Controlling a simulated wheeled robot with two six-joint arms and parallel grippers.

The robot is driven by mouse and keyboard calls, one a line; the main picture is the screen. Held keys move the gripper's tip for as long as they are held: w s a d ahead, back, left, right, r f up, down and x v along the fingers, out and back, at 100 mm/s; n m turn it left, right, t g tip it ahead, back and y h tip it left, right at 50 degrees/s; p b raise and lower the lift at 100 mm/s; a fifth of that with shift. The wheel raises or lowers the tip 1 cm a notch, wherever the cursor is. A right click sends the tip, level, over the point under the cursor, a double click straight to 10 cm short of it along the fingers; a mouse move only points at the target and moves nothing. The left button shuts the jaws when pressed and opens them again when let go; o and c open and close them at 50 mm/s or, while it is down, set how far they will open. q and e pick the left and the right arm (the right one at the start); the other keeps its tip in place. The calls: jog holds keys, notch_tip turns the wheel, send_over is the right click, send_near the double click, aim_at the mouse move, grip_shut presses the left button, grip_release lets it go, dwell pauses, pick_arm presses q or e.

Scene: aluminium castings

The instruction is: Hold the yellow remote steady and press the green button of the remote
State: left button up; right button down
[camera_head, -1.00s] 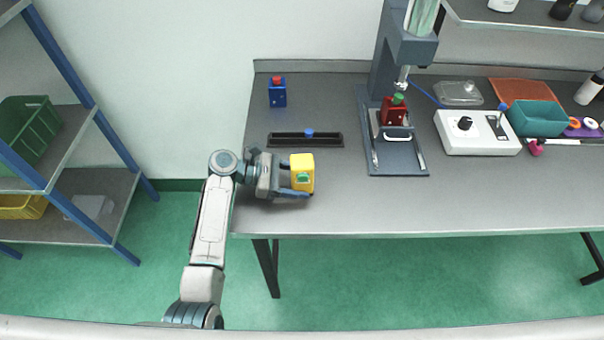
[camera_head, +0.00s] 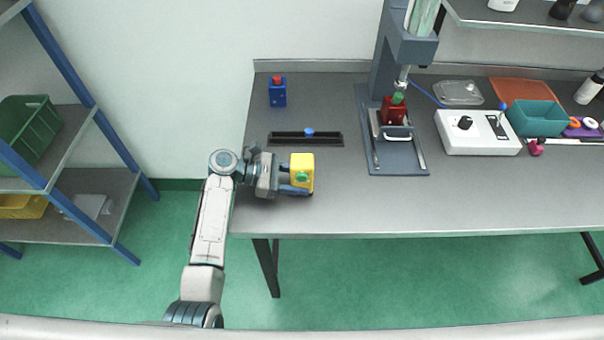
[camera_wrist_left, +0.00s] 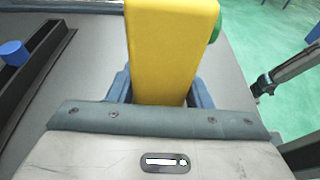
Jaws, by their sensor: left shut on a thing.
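The yellow remote (camera_head: 301,162) is a yellow block at the left front of the grey table. Its green button (camera_head: 302,177) is on the side facing the head camera. My left gripper (camera_head: 296,181) is shut on the remote, with its fingers around the lower part. In the left wrist view the remote (camera_wrist_left: 168,50) stands between the two blue-grey fingers, and the green button (camera_wrist_left: 215,28) shows only at its right edge. My right gripper is not in view.
A black tray with a blue knob (camera_head: 290,139) lies just behind the remote. A blue block with a red top (camera_head: 277,93) stands further back. A grey press (camera_head: 384,160) and a white control box (camera_head: 478,146) are to the right. The front middle is clear.

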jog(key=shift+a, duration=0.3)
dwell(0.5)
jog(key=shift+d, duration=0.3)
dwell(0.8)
